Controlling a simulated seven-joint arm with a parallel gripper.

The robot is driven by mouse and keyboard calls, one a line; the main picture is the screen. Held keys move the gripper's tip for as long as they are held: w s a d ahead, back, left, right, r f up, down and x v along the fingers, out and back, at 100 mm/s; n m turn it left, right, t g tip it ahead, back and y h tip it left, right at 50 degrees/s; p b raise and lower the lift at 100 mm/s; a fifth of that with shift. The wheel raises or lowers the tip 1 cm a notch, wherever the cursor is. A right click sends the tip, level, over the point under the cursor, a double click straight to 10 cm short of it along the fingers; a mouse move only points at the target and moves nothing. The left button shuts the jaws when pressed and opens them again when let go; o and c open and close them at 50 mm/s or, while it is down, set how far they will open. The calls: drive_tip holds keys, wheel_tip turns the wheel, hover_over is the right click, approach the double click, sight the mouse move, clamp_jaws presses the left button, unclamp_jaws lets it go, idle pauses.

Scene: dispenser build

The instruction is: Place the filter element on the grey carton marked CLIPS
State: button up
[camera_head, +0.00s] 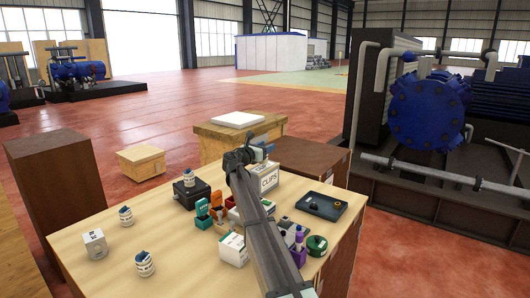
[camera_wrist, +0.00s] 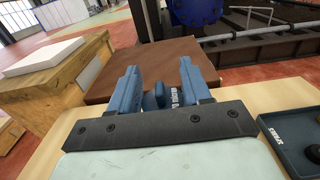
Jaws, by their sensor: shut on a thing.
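The grey carton marked CLIPS (camera_head: 268,181) stands on the near table, toward its back edge. My gripper (camera_head: 259,151) is just above and behind the carton's top in the head view, and my forearm covers part of the carton. In the wrist view my gripper (camera_wrist: 160,80) is shut on a small dark-blue piece with white lettering, which appears to be the filter element (camera_wrist: 156,101). Most of it is hidden by the fingers and the gripper body. I cannot tell whether it touches the carton.
A black device (camera_head: 191,192), coloured bottles and another carton (camera_head: 233,249) crowd the middle. A dark tray (camera_head: 321,208) lies at right.

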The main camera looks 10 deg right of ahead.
drive_tip(key=shift+f, duration=0.85)
drive_tip(key=shift+f, duration=0.1)
drive_tip(key=o, duration=1.1)
drive_tip(key=shift+s, duration=0.15)
drive_tip(key=v, duration=1.2)
